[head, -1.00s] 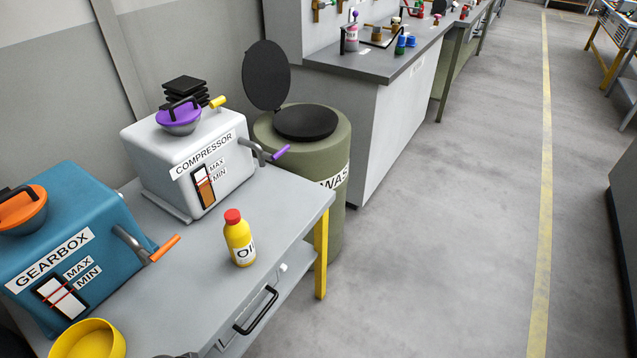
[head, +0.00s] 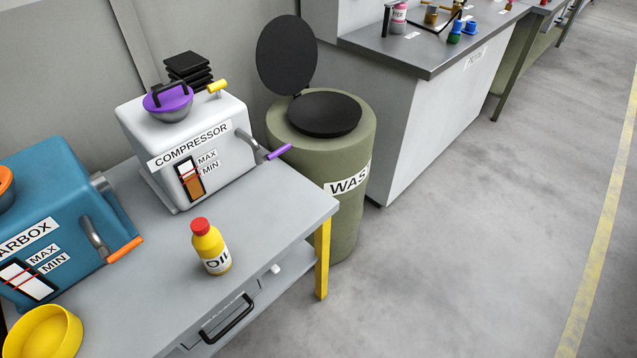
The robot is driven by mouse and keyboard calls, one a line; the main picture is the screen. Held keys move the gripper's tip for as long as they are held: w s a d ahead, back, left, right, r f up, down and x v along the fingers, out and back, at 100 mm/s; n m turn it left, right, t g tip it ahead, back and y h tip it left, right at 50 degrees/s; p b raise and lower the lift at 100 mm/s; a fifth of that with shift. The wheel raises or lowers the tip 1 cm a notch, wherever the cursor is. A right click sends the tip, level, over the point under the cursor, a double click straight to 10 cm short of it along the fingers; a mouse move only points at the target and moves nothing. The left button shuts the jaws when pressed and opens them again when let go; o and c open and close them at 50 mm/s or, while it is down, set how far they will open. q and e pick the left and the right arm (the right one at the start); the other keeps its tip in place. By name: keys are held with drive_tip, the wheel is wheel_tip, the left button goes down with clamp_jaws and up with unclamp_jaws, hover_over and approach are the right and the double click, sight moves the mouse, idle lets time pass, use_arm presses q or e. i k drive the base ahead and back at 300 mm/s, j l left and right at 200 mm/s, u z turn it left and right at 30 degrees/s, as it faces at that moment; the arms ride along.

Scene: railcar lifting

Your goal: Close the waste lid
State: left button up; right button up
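The waste bin (head: 322,165) is an olive-green drum with a white label reading "WAS", standing on the floor beyond the right end of the workbench. Its round black lid (head: 287,56) stands upright, hinged at the back left of the rim. The round black opening (head: 325,113) on top of the bin is uncovered. Neither of my grippers shows in the head view.
A grey workbench (head: 150,304) holds a white compressor (head: 187,146), a blue gearbox (head: 66,215), a yellow oil bottle (head: 210,247) and a yellow bowl (head: 43,332). A grey counter (head: 428,48) stands right of the bin. The floor (head: 465,250) in front is clear.

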sight(287, 50)
drive_tip(key=i+l, duration=0.5)
drive_tip(key=i+l+u, duration=0.1)
drive_tip(key=i+l, duration=0.4)
drive_tip(key=l, duration=0.1)
